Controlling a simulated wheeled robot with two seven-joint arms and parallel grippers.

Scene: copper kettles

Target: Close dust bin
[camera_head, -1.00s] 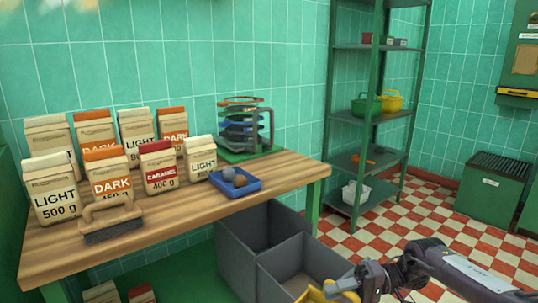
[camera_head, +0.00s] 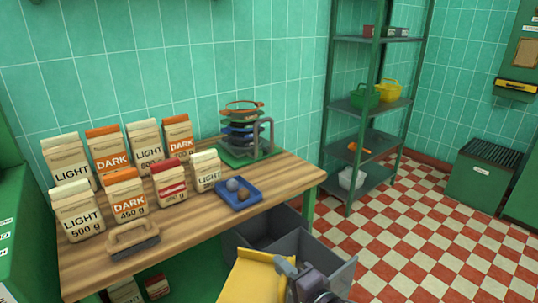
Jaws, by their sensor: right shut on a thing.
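The grey dust bin (camera_head: 338,272) stands on the floor at the front edge of the wooden table, partly under it. Its open inside shows, with a divider between two compartments. A yellow lid (camera_head: 252,281) is raised and tilted at the bin's near left side, covering part of the view of it. I cannot tell how it joins the bin. My right gripper (camera_head: 286,268) is shut on the lid's upper right edge. The lower part of the lid and bin is cut off by the frame. My left gripper is out of view.
The wooden table (camera_head: 190,226) holds several paper bags, a brush (camera_head: 132,245), a blue tray (camera_head: 239,195) with balls and a rack of coloured discs (camera_head: 243,135). A green shelf unit (camera_head: 371,105) stands behind. The checkered floor (camera_head: 430,240) at right is clear.

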